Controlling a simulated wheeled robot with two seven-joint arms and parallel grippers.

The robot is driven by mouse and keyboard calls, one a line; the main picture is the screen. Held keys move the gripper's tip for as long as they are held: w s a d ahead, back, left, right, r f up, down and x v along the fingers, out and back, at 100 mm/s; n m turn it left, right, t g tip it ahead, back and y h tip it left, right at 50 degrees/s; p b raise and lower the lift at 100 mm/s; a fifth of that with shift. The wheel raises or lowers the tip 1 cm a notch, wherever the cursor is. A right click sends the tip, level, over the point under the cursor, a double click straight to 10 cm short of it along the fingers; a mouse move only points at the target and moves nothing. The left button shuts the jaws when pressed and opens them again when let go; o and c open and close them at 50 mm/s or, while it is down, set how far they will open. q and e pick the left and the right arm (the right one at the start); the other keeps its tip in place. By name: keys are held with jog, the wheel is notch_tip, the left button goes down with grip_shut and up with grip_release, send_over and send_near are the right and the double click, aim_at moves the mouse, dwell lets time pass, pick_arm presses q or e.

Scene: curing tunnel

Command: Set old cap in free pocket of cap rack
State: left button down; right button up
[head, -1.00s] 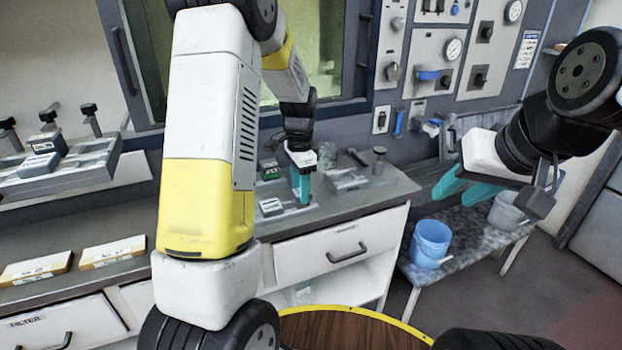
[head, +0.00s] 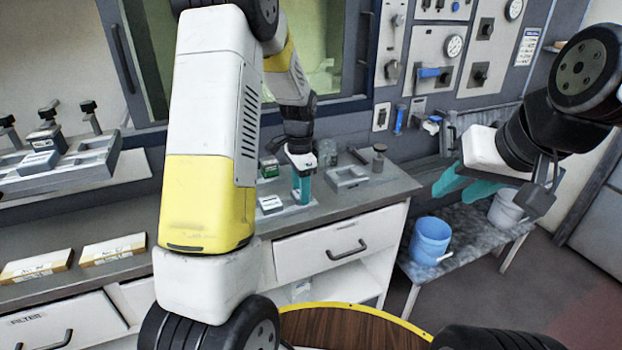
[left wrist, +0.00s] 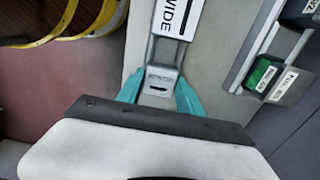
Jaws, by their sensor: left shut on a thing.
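My left gripper (head: 302,202) points down over the counter's grey holder (head: 291,212). In the left wrist view its teal fingers (left wrist: 158,95) are shut on a small grey cap with a dark slot (left wrist: 160,82). A grey strip with a white "WIDE" label (left wrist: 178,15) lies beyond the cap; I cannot tell whether the cap touches it or is seated. In the head view the fingers mostly hide the cap. A labelled grey cap (head: 270,204) sits just left of the gripper. My right gripper (head: 452,194) is open and empty above the side bench.
A green piece (head: 268,168) sits behind the labelled cap. A grey open box (head: 346,178) and a small weight-like item (head: 378,158) stand to the right. A blue bucket (head: 432,240) stands on the side bench. Two labelled boxes (head: 112,250) lie on the left counter.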

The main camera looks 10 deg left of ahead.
pick_arm(q)
jog(key=shift+f, duration=0.15)
jog(key=c, duration=0.7)
grip_release()
notch_tip(320, 180, up, 8)
jog(key=shift+f, duration=0.15)
jog(key=s+r+n+t, duration=0.2)
jog(key=s+r+n, duration=0.1)
jog(key=s, duration=0.5)
jog(key=s+d+r+n+t+h, duration=0.1)
jog(key=s+r+n+t, duration=0.1)
jog(key=s+r+n, duration=0.2)
jog(key=s+d+r+n+t+h, duration=0.1)
jog(key=s+r+n+t, duration=0.1)
jog(key=s+r, duration=0.5)
jog(key=s+n, duration=0.1)
jog(key=s, duration=0.4)
jog(key=shift+d+n, duration=0.15)
jog(key=shift+n, duration=0.15)
